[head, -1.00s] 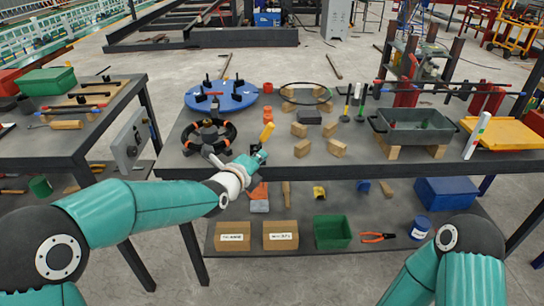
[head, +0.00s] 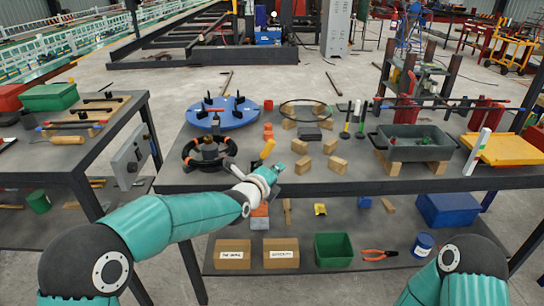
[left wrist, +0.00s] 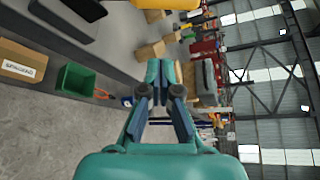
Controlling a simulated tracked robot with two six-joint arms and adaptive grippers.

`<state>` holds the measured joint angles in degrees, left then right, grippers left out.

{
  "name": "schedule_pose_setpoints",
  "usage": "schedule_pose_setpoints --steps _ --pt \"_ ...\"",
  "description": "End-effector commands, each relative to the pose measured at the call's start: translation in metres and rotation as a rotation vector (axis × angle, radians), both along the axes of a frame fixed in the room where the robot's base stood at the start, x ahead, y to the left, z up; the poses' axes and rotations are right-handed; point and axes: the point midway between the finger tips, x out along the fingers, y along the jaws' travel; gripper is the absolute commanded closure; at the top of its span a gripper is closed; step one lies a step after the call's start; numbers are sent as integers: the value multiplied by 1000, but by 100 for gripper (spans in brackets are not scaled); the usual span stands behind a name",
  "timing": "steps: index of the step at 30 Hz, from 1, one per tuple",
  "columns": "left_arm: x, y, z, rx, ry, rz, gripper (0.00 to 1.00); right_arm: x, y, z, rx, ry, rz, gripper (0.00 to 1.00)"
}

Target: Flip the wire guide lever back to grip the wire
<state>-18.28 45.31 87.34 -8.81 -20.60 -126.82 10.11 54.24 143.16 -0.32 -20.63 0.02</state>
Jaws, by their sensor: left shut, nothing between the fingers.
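A yellow upright piece (head: 267,149), possibly the wire guide lever, stands near the front edge of the middle table; I cannot tell for sure. A black ring with orange marks (head: 208,153) and a dark middle lies to its left. A thin orange-red piece (head: 267,131) is behind the yellow one. My left gripper (head: 276,168) is just in front and right of the yellow piece, apart from it. In the left wrist view its fingers (left wrist: 160,72) are shut with nothing between them. A yellow part (left wrist: 165,4) shows at that view's top edge. No wire is clear.
Several wooden blocks (head: 330,146) stand right of the gripper. A blue disc (head: 222,113) and a thin dark ring (head: 305,103) lie behind. A grey tray (head: 415,143) is farther right. The lower shelf holds a green bin (head: 333,250) and brown boxes (head: 233,254).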

Motion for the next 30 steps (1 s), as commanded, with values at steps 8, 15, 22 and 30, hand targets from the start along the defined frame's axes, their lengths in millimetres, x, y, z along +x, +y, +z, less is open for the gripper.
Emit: schedule_pose_setpoints --steps 8,15,22,30 --pt "41 -22 -11 -1 -1 0 100 0 0 8 0 0 0 48" --pt "49 2 4 0 -1 2 100 0 0 20 0 0 0 48" --pt "51 11 7 -1 0 0 100 0 0 23 0 0 0 48" --pt "51 12 6 0 1 2 100 0 0 22 0 0 0 48"
